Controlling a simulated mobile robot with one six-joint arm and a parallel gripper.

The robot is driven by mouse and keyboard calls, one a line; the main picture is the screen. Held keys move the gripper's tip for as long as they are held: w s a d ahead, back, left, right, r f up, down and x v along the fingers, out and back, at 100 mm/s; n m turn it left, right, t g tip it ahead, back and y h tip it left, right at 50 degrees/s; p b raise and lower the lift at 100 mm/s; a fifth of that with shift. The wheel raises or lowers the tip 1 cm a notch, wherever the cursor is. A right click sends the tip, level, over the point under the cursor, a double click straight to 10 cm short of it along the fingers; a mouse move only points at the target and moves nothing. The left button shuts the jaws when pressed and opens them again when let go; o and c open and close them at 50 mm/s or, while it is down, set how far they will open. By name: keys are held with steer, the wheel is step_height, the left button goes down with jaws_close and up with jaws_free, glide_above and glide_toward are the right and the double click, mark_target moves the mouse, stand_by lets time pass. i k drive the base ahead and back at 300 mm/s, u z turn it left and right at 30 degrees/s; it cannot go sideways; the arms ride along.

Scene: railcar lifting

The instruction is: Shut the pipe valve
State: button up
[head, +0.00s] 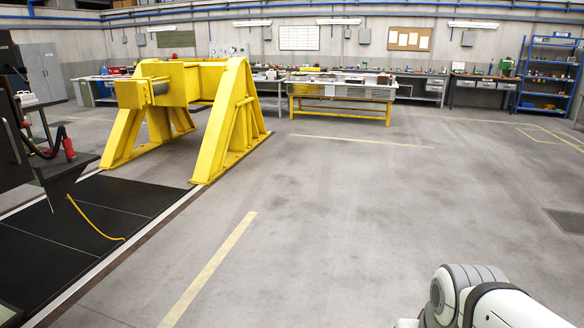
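I cannot make out a pipe valve for certain in the head view. A dark hose with small red parts (68,147) hangs at the end of the dark railcar (14,150) at the left edge. Whether any of these red parts is a valve cannot be told. Small fittings (230,51) show on the far back wall, too small to identify. Part of my white and grey arm shows at the lower right corner. My gripper is out of view.
A big yellow buffer frame (222,125) stands left of centre, beyond a dark floor pit cover (110,215) with a yellow cable (95,220). A yellow-framed table (340,100), workbenches and a blue shelf (548,75) line the back. The middle and right floor is clear.

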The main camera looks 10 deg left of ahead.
mark_target(17, 100)
steer(key=u, duration=0.55)
steer(key=i, duration=1.25)
steer(key=u, duration=1.3)
steer(key=i, duration=0.65)
steer(key=u, duration=0.25)
steer(key=k, duration=0.9)
steer(key=u, duration=0.15)
steer(key=i, duration=1.9)
steer(key=z, duration=0.1)
